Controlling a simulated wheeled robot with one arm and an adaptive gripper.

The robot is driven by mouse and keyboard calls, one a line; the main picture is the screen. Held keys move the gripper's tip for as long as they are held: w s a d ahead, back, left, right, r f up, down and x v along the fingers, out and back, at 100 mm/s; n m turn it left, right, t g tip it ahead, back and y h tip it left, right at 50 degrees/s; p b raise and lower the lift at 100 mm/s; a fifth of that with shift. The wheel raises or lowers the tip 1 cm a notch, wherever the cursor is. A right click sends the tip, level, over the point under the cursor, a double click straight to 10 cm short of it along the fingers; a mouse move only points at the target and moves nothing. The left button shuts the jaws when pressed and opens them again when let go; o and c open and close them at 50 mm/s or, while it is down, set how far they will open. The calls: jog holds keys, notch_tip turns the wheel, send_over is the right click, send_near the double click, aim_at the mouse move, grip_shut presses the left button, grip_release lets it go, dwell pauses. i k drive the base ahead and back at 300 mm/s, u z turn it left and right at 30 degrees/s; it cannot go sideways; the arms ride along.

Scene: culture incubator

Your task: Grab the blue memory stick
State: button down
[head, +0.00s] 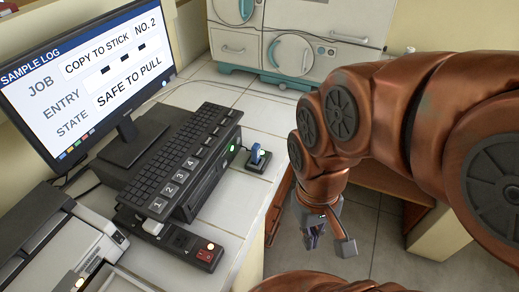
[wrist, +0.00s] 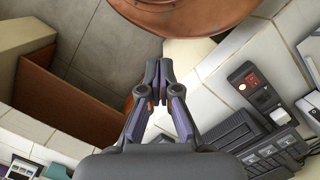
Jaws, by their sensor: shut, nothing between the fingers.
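The blue memory stick (head: 255,152) stands upright in a small dark dock (head: 257,164) on the white tiled desk, to the right of the black keyboard unit, with a small light beside it. My gripper (head: 312,240) hangs off the desk's right edge, over the floor, apart from the stick. In the wrist view my gripper (wrist: 158,68) is shut with its fingertips together and nothing between them. I cannot make out the stick in the wrist view.
The monitor (head: 85,75) reads "SAFE TO PULL", job "COPY TO STICK NO. 2". A keyboard unit (head: 190,150) and a power strip with a red switch (head: 208,252) lie left of the dock. White cabinets (head: 290,50) stand behind. The desk around the dock is fairly clear.

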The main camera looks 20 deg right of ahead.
aim_at(255, 148)
jog(key=k, duration=1.3)
jog(key=u, duration=0.6)
jog(key=i, duration=0.7)
jog(key=z, duration=0.05)
